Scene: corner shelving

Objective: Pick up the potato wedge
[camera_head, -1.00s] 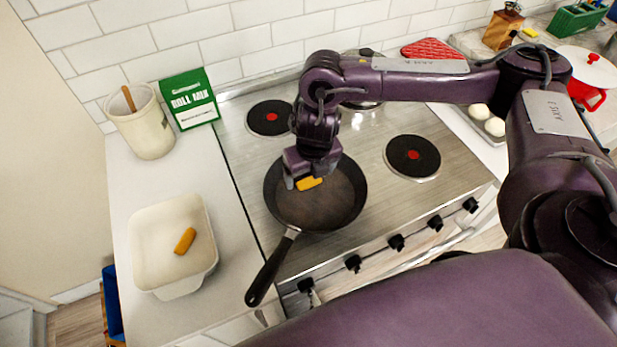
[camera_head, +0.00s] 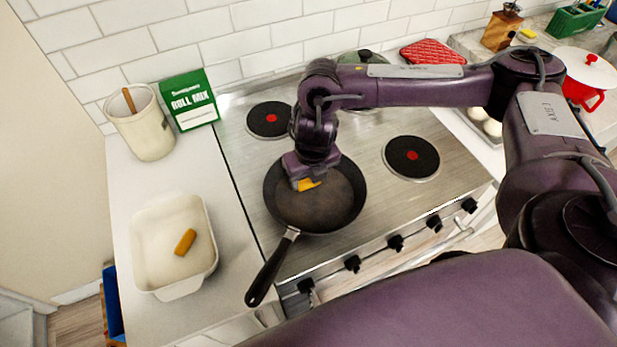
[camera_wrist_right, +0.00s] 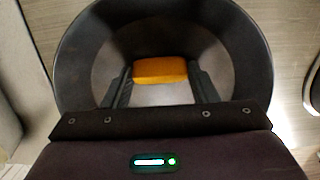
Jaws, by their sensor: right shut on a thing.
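An orange-yellow potato wedge (camera_head: 308,185) is at my right gripper (camera_head: 304,183), over the dark frying pan (camera_head: 325,212) on the stove. In the right wrist view the wedge (camera_wrist_right: 160,71) sits between the two fingers of my right gripper (camera_wrist_right: 160,85), which is shut on it. The pan (camera_wrist_right: 85,50) lies around and beneath it in that view. Whether the wedge touches the pan is hard to tell. Another wedge (camera_head: 185,242) lies in the white baking dish (camera_head: 146,268) at the left. My left gripper is not in view.
The pan's handle (camera_head: 268,272) points toward the counter's front. A utensil crock (camera_head: 146,128) and a green roll mix box (camera_head: 189,100) stand at the back left. Bare burners (camera_head: 411,156) lie beside the pan. A red pot (camera_head: 588,80) is at the far right.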

